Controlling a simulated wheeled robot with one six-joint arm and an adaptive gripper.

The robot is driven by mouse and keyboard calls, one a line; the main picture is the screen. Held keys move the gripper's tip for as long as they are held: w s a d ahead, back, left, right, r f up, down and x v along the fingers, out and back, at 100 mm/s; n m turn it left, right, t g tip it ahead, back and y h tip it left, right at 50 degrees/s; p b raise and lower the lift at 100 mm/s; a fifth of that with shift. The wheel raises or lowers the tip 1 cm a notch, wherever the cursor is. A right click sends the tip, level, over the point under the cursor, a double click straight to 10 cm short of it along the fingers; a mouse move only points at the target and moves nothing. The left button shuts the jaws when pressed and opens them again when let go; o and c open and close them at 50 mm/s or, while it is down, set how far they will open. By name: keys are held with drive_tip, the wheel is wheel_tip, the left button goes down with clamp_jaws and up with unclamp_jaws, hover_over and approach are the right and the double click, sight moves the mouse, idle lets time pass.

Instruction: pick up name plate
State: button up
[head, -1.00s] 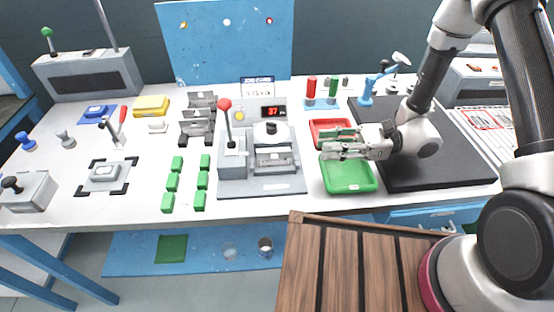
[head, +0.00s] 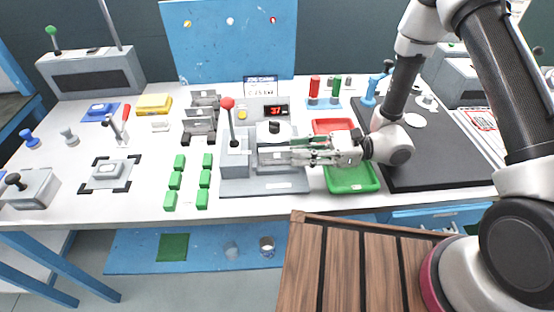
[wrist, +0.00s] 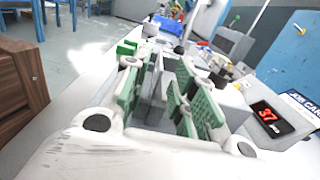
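I cannot make out the name plate for certain. A pale grey plate-like piece (head: 272,156) sits at the front of the grey press fixture (head: 262,185), below its round dial, and may be it. My gripper (head: 292,152) reaches in from the right, with its fingertips at the right end of that piece and partly covering it. In the wrist view my two green-padded fingers (wrist: 160,88) stand apart, with grey fixture parts seen between and beyond them. I see nothing clamped between the pads.
The fixture has a red-knobbed lever (head: 228,104) and a red display (head: 279,111). A red tray (head: 322,126) and a green tray (head: 352,183) lie under and beside my gripper. Several green blocks (head: 174,181) stand left of the fixture. A black mat (head: 430,170) lies at right.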

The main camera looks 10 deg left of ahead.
clamp_jaws()
wheel_tip(320, 180, up, 10)
idle(0.6)
